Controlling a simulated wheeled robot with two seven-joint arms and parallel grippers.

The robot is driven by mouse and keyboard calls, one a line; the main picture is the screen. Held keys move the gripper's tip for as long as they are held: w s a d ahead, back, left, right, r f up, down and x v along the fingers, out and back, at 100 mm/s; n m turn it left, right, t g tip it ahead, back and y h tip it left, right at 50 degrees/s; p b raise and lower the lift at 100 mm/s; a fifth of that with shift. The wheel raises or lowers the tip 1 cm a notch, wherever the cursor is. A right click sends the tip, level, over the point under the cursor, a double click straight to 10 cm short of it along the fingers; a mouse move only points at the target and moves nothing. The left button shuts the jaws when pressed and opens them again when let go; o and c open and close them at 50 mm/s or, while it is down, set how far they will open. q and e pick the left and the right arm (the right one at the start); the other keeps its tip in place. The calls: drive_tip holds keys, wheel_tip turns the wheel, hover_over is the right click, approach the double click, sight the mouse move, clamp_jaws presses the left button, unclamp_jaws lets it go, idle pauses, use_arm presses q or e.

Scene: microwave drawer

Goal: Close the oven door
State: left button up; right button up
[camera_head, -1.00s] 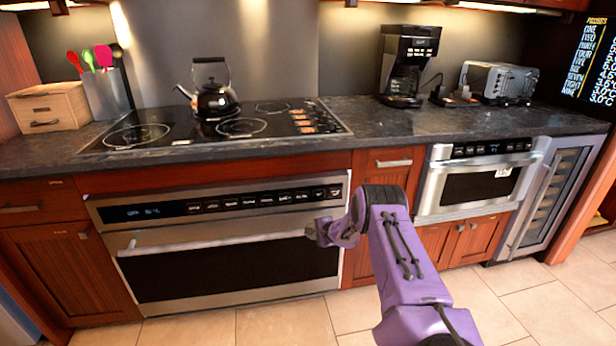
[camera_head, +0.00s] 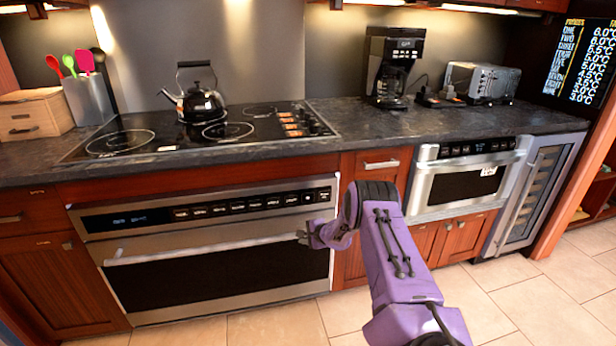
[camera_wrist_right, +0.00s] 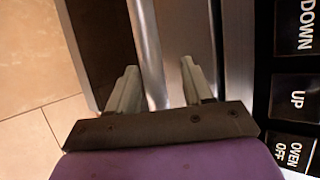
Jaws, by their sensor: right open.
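The oven door (camera_head: 160,280) is the steel-framed front with a dark window below the oven's button panel (camera_head: 210,208). It looks shut or almost shut; a small gap cannot be ruled out. Its bar handle (camera_head: 200,246) runs across the top of the door. My right gripper (camera_head: 306,235) is at the handle's right end. In the right wrist view, the open fingers (camera_wrist_right: 160,85) have the handle bar (camera_wrist_right: 147,50) between them in the picture; contact cannot be told. The panel buttons (camera_wrist_right: 297,95) are at the right there. My left gripper is not in view.
A cooktop (camera_head: 165,148) with a black kettle (camera_head: 197,100) is above the oven. A steel microwave drawer (camera_head: 468,178) and a glass-fronted cooler (camera_head: 540,195) stand to the right. The tiled floor (camera_head: 270,325) in front is clear.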

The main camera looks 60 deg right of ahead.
drive_tip(key=p+v, duration=0.2)
drive_tip(key=v, duration=0.6)
drive_tip(key=shift+s+r+p, duration=0.2)
drive_tip(key=shift+s+p, duration=0.05)
drive_tip(key=shift+p, duration=0.15)
drive_tip(key=shift+a, duration=0.15)
